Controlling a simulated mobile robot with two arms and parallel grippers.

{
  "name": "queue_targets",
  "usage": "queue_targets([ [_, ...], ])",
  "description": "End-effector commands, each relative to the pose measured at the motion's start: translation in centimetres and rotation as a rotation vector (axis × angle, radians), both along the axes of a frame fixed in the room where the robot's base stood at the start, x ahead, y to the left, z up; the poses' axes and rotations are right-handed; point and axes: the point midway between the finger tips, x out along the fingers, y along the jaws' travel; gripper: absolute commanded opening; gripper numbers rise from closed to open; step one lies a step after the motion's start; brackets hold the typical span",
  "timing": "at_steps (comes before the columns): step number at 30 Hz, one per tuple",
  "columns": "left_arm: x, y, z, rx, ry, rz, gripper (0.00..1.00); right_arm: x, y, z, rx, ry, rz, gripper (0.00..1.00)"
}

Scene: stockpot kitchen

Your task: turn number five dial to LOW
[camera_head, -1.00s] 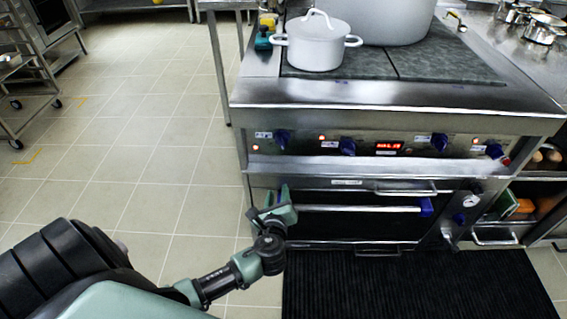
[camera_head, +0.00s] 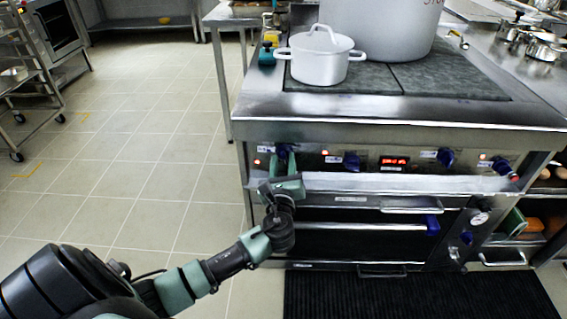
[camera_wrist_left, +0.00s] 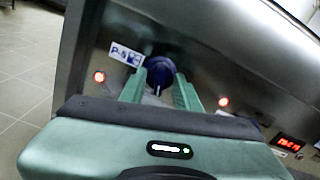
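The number five dial is a dark blue knob (camera_wrist_left: 160,70) on the steel stove front, beside a label (camera_wrist_left: 125,54) that reads like P-5. In the head view it is the leftmost dial (camera_head: 283,150), partly hidden by my left gripper (camera_head: 285,164). In the left wrist view my left gripper (camera_wrist_left: 160,90) is open, with one green finger at each side of the knob's lower part. I cannot tell whether the fingers touch it. The knob's narrow grip part points roughly downward. My right gripper is not in view.
More blue dials (camera_head: 351,161) and a red display (camera_head: 394,161) line the panel to the right. A steel ledge (camera_head: 400,184) juts out below the panel. A white lidded pot (camera_head: 320,66) and a large stockpot (camera_head: 385,28) stand on the stove top.

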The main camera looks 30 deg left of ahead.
Motion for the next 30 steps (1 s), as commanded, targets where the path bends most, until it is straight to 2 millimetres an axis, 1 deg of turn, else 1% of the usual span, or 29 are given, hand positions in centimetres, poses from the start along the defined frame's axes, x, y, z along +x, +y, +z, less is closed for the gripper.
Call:
queue_targets([
  [4,0.0,0.0,0.0,0.000,0.000,0.000,0.32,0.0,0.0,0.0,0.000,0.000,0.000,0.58],
  [5,0.0,0.0,0.0,0.000,0.000,0.000,0.27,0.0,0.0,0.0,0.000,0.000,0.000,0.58],
  [6,0.0,0.0,0.0,0.000,0.000,0.000,0.16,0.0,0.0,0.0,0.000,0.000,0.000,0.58],
  [8,0.0,0.0,0.0,0.000,0.000,0.000,0.00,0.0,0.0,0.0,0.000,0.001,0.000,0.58],
  [17,0.0,0.0,-0.1,-0.010,-0.005,0.001,0.00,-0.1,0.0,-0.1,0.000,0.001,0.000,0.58],
  [24,-0.1,0.0,-0.2,-0.083,-0.049,0.002,0.00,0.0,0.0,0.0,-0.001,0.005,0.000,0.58],
  [28,-0.1,0.0,-0.2,-0.161,-0.097,0.002,0.00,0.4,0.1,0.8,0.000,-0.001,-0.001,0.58],
  [30,-0.1,0.1,-0.2,-0.211,-0.127,0.002,0.00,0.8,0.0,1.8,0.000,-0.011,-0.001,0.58],
])
